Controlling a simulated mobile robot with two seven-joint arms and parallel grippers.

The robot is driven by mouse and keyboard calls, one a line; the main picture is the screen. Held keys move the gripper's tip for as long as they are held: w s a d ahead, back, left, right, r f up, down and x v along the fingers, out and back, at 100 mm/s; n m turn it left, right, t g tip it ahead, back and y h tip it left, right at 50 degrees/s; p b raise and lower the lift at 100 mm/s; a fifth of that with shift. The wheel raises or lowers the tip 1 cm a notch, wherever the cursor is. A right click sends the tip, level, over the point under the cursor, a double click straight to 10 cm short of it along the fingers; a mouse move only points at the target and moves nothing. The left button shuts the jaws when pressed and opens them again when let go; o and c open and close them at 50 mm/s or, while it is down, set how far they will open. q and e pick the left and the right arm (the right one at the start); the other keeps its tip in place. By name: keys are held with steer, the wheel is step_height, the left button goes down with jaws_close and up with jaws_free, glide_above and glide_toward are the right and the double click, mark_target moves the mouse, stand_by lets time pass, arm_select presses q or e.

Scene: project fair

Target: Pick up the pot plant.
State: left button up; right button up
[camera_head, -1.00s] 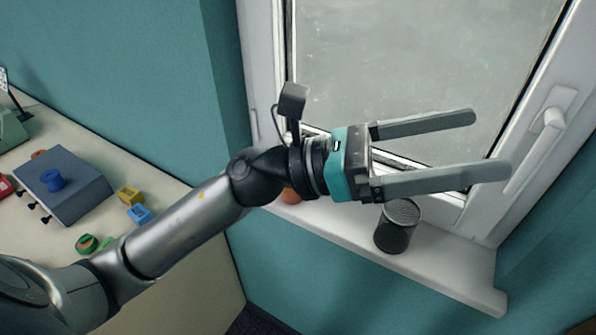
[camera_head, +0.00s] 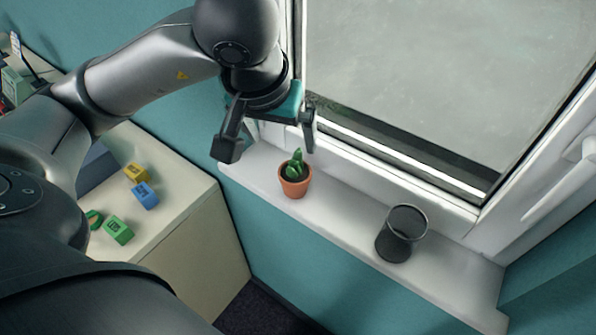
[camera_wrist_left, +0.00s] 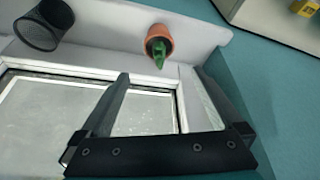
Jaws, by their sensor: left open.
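The pot plant (camera_head: 294,187) is a small green cactus-like plant in a terracotta pot. It stands upright on the white windowsill (camera_head: 345,208). It also shows at the top middle of the left wrist view (camera_wrist_left: 158,44). My left gripper (camera_head: 268,150) is open and empty. In the head view its fingers point down, above and a little behind and left of the plant. In the wrist view the plant lies beyond the fingertips, between their lines, and nothing touches it. My right gripper is not in view.
A black mesh pen cup (camera_head: 400,234) stands on the sill to the right of the plant. The window frame (camera_head: 420,205) rises behind the sill. A cream desk (camera_head: 185,200) at left holds a yellow block (camera_head: 136,173), a blue block (camera_head: 145,196) and a green block (camera_head: 118,230).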

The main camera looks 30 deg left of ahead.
mark_target(293, 164)
arm_select(q)
steer(key=x, duration=0.9)
steer(key=shift+f, duration=0.15)
steer(key=shift+p+x, duration=0.55)
steer(key=shift+x, duration=2.25)
steer(key=shift+w+d, duration=0.1)
steer(key=c, duration=1.3)
